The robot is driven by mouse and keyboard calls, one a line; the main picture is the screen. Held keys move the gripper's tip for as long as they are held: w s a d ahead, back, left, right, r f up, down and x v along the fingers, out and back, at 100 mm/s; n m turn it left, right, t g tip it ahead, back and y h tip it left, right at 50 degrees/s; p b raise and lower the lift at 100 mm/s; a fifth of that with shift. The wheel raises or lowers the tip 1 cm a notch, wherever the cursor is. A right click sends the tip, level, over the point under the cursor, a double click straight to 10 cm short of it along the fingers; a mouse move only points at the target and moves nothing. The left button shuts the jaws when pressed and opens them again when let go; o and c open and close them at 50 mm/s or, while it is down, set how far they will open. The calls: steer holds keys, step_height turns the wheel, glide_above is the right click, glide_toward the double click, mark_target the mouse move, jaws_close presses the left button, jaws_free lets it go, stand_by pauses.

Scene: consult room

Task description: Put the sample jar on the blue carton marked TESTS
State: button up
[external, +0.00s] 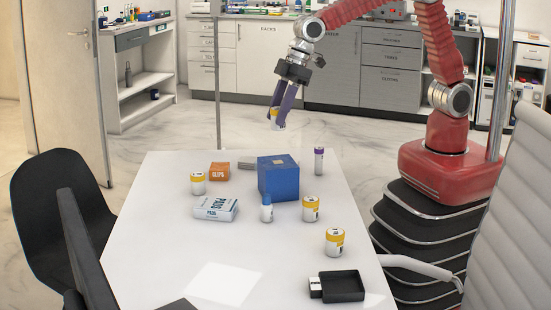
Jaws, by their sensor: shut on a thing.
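My gripper (280,110) points down with its purple fingers shut on a sample jar (278,123), white with a yellow band and lid. The fingers hide part of the jar. It hangs upright or nearly so in the air, higher in the picture than the blue carton (278,180) and lined up with it left to right. A clear gap shows between the jar and the carton. How far in depth the jar is from the carton, I cannot tell. The carton stands on the white table, its top bare; no TESTS marking is readable on it.
Similar yellow-lidded jars stand at left (198,184), right (311,208) and front (335,242). Around the carton are a small blue-capped bottle (266,208), a purple-topped tube (319,161), an orange CLIPS box (219,171) and a PADS box (215,209).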

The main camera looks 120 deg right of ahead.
steer(key=shift+w, duration=0.1)
glide_toward(270, 163)
steer(key=shift+w+a, duration=0.1)
steer(key=shift+w, duration=0.6)
steer(key=shift+f, duration=1.9)
steer(key=shift+f, duration=0.1)
steer(key=o, duration=1)
steer(key=shift+o, duration=0.2)
